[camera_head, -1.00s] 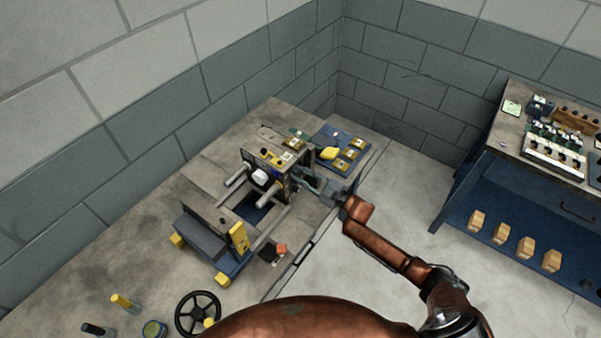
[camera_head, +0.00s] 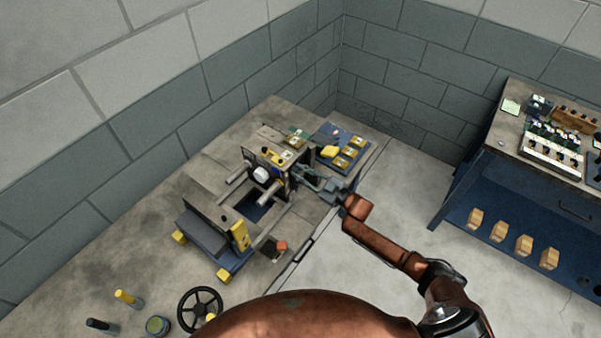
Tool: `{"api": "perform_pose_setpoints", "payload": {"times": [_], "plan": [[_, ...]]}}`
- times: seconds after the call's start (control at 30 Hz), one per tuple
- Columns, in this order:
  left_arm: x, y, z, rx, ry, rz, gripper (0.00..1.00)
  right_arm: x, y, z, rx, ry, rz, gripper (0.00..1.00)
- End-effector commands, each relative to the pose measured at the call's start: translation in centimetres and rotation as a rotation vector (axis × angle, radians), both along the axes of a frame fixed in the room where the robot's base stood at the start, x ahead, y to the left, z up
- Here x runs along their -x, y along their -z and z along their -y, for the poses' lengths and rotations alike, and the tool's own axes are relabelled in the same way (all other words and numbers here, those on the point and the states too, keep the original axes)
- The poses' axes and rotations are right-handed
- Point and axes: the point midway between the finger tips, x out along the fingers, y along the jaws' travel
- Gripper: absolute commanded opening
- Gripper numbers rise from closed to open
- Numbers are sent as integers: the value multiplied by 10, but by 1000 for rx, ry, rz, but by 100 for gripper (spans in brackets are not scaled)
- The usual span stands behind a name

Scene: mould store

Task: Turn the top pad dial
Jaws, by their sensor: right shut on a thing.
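The machine with the pad dials (camera_head: 282,155) stands on the grey workbench, with guide rods running toward the front left. A white round part (camera_head: 261,174) sits on the face of its upright block. My right gripper (camera_head: 302,173) reaches in from the right and is shut at the right side of that block. The small part between its fingers is hidden by the fingers, and I cannot tell whether it is the top pad dial. My left gripper is not in view.
A blue tray (camera_head: 362,139) with yellow pieces lies behind the block. A black handwheel (camera_head: 199,311) and yellow-capped tools (camera_head: 128,299) are at the front left. A second bench (camera_head: 495,150) stands right, with wooden blocks on its lower shelf. Open floor lies between.

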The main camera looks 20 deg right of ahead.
Motion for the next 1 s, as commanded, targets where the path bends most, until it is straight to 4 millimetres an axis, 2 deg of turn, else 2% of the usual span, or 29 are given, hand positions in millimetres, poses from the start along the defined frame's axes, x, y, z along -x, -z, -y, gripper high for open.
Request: {"api": "perform_pose_setpoints", "payload": {"times": [0.1,0.13,0.37,0.73,0.87,1.0], "plan": [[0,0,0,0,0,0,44,1,1,0,0,1,-3,0],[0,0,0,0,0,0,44,1,1,0,0,1,-3,21],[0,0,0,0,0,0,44,0,1,0,1,0,-1,36],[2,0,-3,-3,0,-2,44,5,1,5,1,2,-2,36],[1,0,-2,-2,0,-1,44,21,2,17,2,2,-3,36],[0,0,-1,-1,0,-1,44,45,2,36,3,3,-3,36]]}}
